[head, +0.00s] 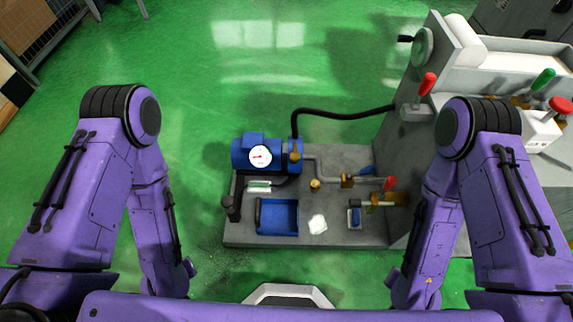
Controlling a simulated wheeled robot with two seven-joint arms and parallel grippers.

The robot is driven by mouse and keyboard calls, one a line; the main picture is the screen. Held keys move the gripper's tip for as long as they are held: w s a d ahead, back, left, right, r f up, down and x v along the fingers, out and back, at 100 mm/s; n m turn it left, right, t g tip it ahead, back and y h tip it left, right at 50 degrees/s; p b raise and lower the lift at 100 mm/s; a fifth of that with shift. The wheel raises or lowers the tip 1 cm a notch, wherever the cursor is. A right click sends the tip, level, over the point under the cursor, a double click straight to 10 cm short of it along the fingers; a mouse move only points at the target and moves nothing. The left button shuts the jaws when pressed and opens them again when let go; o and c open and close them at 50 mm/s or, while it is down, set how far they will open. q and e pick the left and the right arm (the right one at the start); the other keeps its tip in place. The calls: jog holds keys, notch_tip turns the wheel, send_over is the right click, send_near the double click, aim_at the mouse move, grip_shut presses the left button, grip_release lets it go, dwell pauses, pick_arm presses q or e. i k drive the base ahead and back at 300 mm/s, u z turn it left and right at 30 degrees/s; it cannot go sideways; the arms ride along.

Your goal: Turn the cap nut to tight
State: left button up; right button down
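A small brass round fitting (315,185) stands on the grey base plate (340,158), just below a bent grey pipe (322,170). A brass hex-like fitting (347,181) sits on that pipe to its right. Either could be the cap nut; I cannot tell which, nor how tight it is. My two purple arms hang down at the left and right of the plate, apart from the fittings. Neither gripper shows; the ends of both arms are hidden or out of frame.
A blue pump motor (246,155) with a white gauge (260,156) stands at the plate's back left. A grey machine (400,130) rises at right. Green floor is clear at left.

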aim_at(314, 186)
jog(key=u, duration=1.2)
jog(key=i, duration=0.6)
jog(key=z, duration=2.3)
